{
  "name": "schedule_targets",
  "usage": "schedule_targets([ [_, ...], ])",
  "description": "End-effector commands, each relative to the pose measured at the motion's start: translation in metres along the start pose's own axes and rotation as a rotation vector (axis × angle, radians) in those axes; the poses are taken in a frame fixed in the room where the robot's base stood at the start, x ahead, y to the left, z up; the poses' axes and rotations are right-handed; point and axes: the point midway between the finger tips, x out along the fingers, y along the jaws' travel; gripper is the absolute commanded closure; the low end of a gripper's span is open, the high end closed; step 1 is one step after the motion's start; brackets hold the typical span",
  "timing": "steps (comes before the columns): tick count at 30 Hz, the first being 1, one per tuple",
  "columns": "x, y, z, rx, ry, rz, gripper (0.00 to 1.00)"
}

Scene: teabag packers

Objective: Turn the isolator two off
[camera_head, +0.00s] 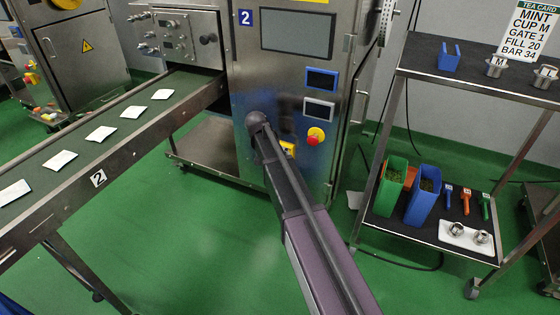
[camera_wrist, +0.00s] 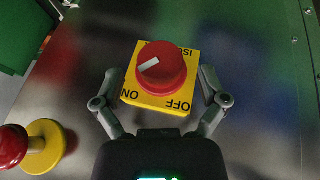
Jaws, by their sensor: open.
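The isolator is a red rotary knob (camera_wrist: 162,68) on a yellow plate (camera_wrist: 158,104) in the wrist view. The plate reads ON at its lower left and OFF at its lower right, upside down. The knob's white mark lies on its left part, towards the ON side. My gripper (camera_wrist: 162,82) is open, with one finger on each side of the plate and knob. I cannot tell whether the fingers touch them. In the head view the yellow plate (camera_head: 289,149) shows partly on machine 2, mostly hidden by my arm.
A red emergency button on a yellow base (camera_head: 316,136) is right of the isolator; it shows at lower left in the wrist view (camera_wrist: 12,146). Machine 2 (camera_head: 255,85) has a conveyor (camera_head: 75,135) with teabags at left. A trolley (camera_head: 415,235) stands at right.

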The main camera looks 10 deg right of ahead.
Motion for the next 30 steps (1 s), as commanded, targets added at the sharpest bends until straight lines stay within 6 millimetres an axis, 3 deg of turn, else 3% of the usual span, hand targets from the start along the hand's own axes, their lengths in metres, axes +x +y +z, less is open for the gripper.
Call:
schedule_targets([
  [6, 0.015, -0.001, 0.001, 0.0, 0.0, 0.0, 0.08],
  [20, 0.018, 0.0, 0.0, 0.0, 0.0, 0.0, 0.08],
  [21, 0.018, 0.0, 0.0, 0.0, 0.0, 0.0, 0.11],
  [23, 0.018, 0.0, 0.0, 0.0, 0.0, 0.0, 0.29],
  [29, 0.018, 0.0, 0.0, 0.0, 0.0, 0.0, 0.88],
  [30, 0.018, 0.0, 0.0, 0.0, 0.0, 0.0, 0.9],
])
